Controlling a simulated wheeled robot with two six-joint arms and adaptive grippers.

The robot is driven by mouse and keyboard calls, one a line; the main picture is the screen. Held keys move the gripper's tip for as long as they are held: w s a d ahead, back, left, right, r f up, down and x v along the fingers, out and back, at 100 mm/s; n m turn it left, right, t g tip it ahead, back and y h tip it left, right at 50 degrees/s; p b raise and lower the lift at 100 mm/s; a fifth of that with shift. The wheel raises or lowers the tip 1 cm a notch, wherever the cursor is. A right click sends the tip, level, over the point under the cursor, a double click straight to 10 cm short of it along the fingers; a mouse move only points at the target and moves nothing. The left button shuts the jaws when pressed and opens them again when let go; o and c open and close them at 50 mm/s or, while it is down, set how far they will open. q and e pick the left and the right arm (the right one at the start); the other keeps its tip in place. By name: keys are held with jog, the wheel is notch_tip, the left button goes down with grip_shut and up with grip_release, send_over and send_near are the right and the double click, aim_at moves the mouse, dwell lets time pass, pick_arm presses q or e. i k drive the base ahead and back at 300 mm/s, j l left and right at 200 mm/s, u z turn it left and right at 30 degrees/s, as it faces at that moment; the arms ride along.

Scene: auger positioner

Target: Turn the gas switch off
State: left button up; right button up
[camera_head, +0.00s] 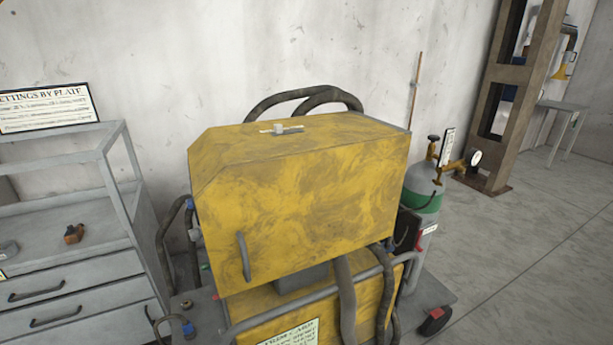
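A gas cylinder (424,185), grey with a green band, stands behind the right side of a yellow machine (290,200). On its top is a dark valve knob (433,138) with a brass regulator (457,165) and a round white gauge (474,158). A small tag (447,146) hangs beside the knob. I cannot tell which part is the gas switch or how it is set. The lower cylinder is partly hidden by the machine and hoses. Neither of my grippers is in view.
The machine sits on a wheeled cart (440,296) with dark hoses (346,300) and a grey front rail (300,297). A grey drawer cabinet (75,262) stands at left. A brown steel column (520,95) stands at back right. The floor (520,260) at right is clear.

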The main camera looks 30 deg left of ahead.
aim_at(206, 266)
jog(key=u, duration=1.15)
jog(key=j+z, duration=0.15)
jog(key=j, duration=0.2)
jog(key=i, duration=0.05)
